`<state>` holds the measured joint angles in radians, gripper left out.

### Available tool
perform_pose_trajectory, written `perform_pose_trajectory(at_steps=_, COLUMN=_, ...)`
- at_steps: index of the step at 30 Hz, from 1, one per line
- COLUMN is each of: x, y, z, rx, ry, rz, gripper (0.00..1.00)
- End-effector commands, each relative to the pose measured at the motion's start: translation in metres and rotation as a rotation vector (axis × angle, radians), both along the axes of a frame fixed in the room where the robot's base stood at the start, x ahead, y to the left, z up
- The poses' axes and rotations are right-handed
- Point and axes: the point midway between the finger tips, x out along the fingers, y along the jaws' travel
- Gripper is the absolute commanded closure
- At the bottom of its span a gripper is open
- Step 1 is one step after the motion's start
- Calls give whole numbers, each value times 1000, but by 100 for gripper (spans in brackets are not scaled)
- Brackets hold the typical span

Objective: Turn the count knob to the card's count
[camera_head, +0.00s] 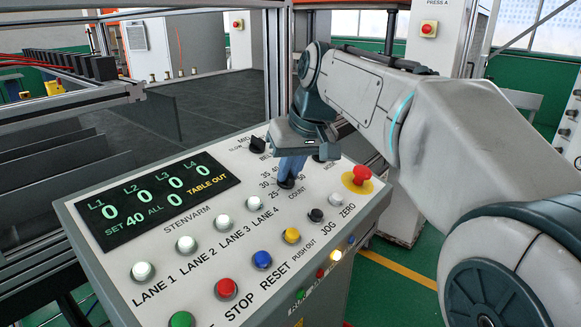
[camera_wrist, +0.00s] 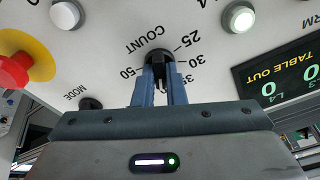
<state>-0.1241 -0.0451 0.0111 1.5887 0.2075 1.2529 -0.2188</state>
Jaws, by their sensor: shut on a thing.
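The black count knob (camera_head: 286,183) sits on the sloped light panel, with numbers around it and COUNT printed below. In the wrist view the knob (camera_wrist: 157,56) shows at the fingertips, with 25, 30, 35 and 50 legible around it. My gripper (camera_head: 290,172) points down at the knob, its blue fingers (camera_wrist: 161,72) shut on either side of it. The fingers hide part of the dial, so I cannot tell which number the knob points at. The display (camera_head: 155,200) reads SET 40, with zeros for the lanes and ALL. I make out no card.
The red emergency button (camera_head: 360,176) on its yellow base is right of the knob. The mode knob (camera_wrist: 90,103) and another black selector knob (camera_head: 258,145) are close by. White lane buttons (camera_head: 220,222) and coloured buttons cover the front of the panel. A metal frame post (camera_head: 277,75) stands behind.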

Motion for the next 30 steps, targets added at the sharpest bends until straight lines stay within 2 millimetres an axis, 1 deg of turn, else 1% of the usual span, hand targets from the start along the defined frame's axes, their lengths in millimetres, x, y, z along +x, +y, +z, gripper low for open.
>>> perform_pose_trajectory(at_steps=8, x=0, y=0, z=2, rx=46, ry=47, rz=-217, gripper=100)
perform_pose_trajectory(at_steps=30, x=0, y=0, z=2, rx=188, ry=189, rz=-885, gripper=100)
